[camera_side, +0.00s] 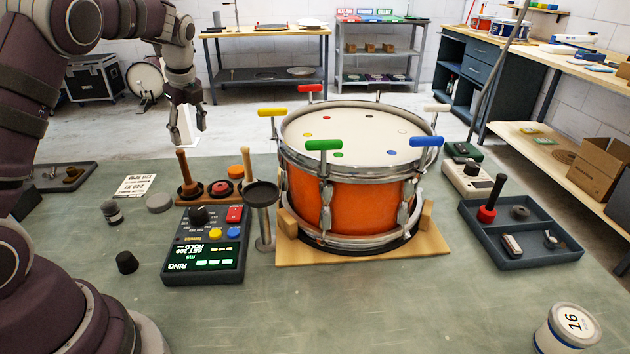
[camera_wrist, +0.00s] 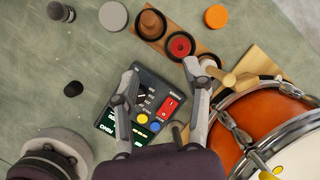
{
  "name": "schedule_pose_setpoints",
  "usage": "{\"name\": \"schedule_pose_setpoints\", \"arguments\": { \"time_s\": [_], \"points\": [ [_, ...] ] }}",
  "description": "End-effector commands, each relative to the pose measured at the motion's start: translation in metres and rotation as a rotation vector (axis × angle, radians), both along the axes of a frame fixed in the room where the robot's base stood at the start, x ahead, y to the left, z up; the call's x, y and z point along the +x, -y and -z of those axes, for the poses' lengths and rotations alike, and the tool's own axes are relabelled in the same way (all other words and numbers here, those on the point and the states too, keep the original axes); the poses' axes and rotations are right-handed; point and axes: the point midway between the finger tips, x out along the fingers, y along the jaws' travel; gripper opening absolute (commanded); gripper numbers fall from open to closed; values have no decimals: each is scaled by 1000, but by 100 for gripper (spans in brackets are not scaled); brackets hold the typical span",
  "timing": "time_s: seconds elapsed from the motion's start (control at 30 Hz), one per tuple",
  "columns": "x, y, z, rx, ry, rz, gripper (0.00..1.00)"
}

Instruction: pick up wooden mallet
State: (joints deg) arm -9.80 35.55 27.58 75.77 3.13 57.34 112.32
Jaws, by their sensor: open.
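A brown rack (camera_side: 208,196) left of the drum carries several upright tools. One has a brown wooden handle (camera_side: 185,165) rising from a wide dark base; it also shows near the top of the wrist view (camera_wrist: 152,23). A pale wooden handle (camera_side: 247,165) stands at the rack's right end, and a pale round-ended piece (camera_wrist: 226,79) shows beside the right finger. I cannot tell which is the wooden mallet. My gripper (camera_side: 190,124) is open and empty, high above the table behind the rack. Its spread fingers (camera_wrist: 161,70) partly hide the rack's right end.
An orange drum (camera_side: 345,203) stands on a wooden board right of the rack. A control box (camera_side: 205,245) lies in front, with a dark dish on a post (camera_side: 261,196) beside it. A grey tray (camera_side: 522,252) is at the right. The front of the table is mostly clear.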

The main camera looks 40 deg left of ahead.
Motion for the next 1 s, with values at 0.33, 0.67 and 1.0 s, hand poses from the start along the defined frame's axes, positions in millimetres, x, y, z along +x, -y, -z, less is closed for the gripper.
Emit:
{"name": "schedule_pose_setpoints", "arguments": {
  "time_s": [0.33, 0.67, 1.0],
  "points": [
    [3, -35, 50, 64, -123, 164, 47],
    [-3, -56, 100, 63, -120, 163, 47],
    [-2, -60, 109, 64, -117, 163, 44]
  ]
}}
